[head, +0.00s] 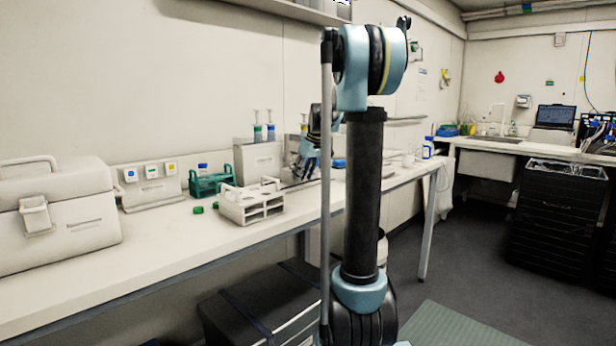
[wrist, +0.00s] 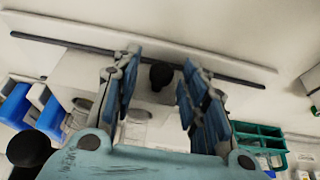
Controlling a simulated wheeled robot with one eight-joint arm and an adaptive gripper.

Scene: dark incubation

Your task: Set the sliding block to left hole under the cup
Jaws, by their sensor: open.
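My gripper (wrist: 160,60) is open in the wrist view, its blue-padded fingers spread on either side of a black rounded knob (wrist: 161,77). The knob stands in front of a pale panel, and no finger visibly touches it. Pale cup-like shapes show low between the fingers and at the left, too blurred to name. I cannot tell which piece is the sliding block, and I cannot make out its holes. In the head view my gripper (head: 307,163) is at the bench's back, partly hidden by my arm. The cup and block are not clear there.
A teal rack (wrist: 258,140) is right of my gripper in the wrist view; blue items (wrist: 50,115) are at left. In the head view, a white rack (head: 250,205), green rack (head: 208,184) and large white case (head: 60,220) stand on the bench (head: 150,262). Its front strip is clear.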

